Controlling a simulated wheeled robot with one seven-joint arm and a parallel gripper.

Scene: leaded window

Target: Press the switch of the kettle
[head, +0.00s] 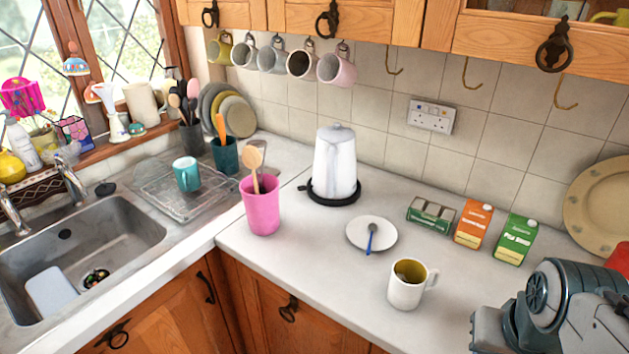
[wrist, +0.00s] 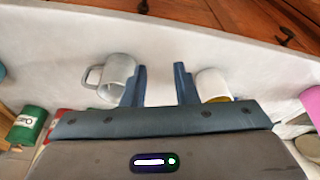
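The white kettle (head: 335,165) stands upright on its round black base (head: 333,194), near the tiled wall on the counter. I cannot make out its switch, and the handle is not clear from this side. My arm shows at the bottom right of the head view, to the right of and in front of the kettle, with its fingers out of sight. In the wrist view my gripper (wrist: 160,75) is open, with two dark fingers apart and nothing between them. No kettle can be clearly made out in the wrist view.
A white mug with a yellow inside (head: 408,283), a saucer with a spoon (head: 357,240), cartons (head: 473,224) and a pink utensil holder (head: 260,208) stand around the counter. A grey mug (wrist: 118,75) is beside one finger. Mugs hang above the kettle.

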